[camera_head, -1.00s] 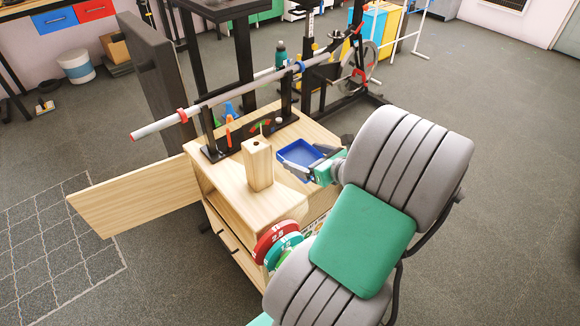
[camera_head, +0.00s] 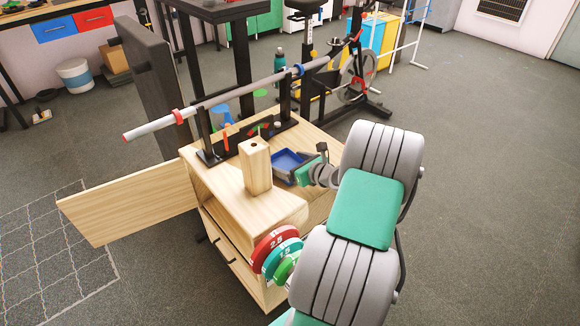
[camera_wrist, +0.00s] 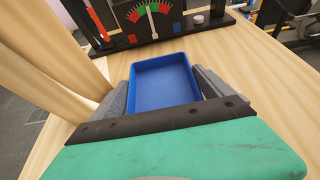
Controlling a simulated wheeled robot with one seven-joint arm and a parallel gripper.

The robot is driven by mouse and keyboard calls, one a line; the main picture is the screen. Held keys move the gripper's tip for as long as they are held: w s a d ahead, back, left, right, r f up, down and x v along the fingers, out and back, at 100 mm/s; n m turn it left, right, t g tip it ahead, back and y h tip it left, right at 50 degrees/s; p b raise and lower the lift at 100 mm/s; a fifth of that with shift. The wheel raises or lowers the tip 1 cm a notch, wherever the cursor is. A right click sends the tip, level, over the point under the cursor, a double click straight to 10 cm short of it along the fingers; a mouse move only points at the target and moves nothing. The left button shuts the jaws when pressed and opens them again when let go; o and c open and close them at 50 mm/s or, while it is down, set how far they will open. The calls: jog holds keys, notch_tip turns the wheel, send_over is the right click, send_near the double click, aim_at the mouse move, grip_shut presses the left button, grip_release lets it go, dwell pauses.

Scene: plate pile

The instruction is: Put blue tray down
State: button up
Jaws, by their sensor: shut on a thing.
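The blue tray (camera_head: 288,162) is a shallow, empty rectangular tray. In the head view it is at the right part of the wooden cabinet top (camera_head: 222,181), to the right of the upright wooden block. My gripper (camera_head: 294,171) reaches it from the right. In the wrist view the tray (camera_wrist: 163,79) lies level between my two grey fingers (camera_wrist: 163,95), one against each side. The tray looks at or very near the wooden surface; I cannot tell if its underside touches. Its near end is hidden behind my gripper's dark bar.
The upright wooden block (camera_head: 256,167) stands close left of the tray. A black rack with a dial (camera_wrist: 151,20) and a metal bar (camera_head: 230,94) lies behind it. Coloured weight discs (camera_head: 275,251) hang at the cabinet's front. Bare wood shows to the right of the tray (camera_wrist: 262,85).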

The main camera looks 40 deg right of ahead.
jog(key=o, duration=1.3)
jog(key=shift+f, duration=0.15)
